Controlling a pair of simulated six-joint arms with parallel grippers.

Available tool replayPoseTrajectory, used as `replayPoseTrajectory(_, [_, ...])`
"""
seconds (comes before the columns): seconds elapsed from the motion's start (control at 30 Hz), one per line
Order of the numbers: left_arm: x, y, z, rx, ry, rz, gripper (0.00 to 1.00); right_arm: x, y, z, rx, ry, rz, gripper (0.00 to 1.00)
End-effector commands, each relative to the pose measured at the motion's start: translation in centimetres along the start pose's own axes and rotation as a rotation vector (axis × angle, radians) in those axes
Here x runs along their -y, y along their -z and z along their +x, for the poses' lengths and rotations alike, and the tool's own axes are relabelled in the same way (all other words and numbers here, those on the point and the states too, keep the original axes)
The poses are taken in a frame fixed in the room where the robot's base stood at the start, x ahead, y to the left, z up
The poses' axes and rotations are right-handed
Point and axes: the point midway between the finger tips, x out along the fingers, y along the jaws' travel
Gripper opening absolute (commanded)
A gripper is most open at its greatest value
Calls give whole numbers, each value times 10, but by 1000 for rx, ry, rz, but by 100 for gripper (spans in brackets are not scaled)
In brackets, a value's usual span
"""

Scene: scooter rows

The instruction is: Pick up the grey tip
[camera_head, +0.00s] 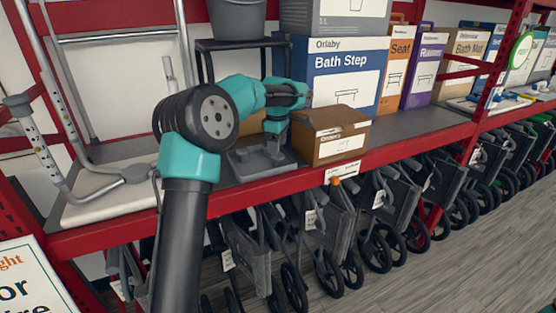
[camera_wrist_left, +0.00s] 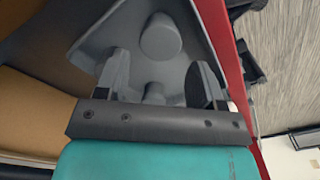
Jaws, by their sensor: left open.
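A grey rounded tip (camera_wrist_left: 160,36) stands in a shallow grey tray (camera_wrist_left: 195,38) in the left wrist view. My left gripper (camera_wrist_left: 163,72) is open above the tray, with its two fingers spread apart. The tip shows between and beyond the fingertips, and nothing is between the fingers. Another grey, partly hidden shape (camera_wrist_left: 155,91) lies nearer the gripper base. In the head view the tray (camera_head: 240,163) sits on the shelf, with my left gripper (camera_head: 275,148) pointing down over it. I cannot make out the tip clearly there. My right gripper is not in view.
A brown carton (camera_head: 328,147) stands close right of the tray. Behind it are the Bath Step box (camera_head: 345,85) and a dark stand (camera_head: 232,44) with a bucket (camera_head: 237,18). A red shelf edge (camera_head: 400,152) runs in front, with folded wheeled frames (camera_head: 330,235) below.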

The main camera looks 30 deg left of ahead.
Motion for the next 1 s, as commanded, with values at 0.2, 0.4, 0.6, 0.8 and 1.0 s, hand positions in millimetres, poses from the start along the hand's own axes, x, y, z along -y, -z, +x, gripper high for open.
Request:
replayPoseTrajectory(0.2, [0, -2, 23, -1, 4, 1, 62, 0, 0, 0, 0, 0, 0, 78])
replayPoseTrajectory(0.4, [0, -3, 47, -1, 3, 1, 62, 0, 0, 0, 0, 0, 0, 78])
replayPoseTrajectory(0.6, [0, -3, 51, 0, 0, 0, 62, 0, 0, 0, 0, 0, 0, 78])
replayPoseTrajectory(0.8, [0, -3, 51, 0, 1, 0, 62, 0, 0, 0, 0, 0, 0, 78])
replayPoseTrajectory(1.0, [0, -3, 51, 0, 1, 0, 57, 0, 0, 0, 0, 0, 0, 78])
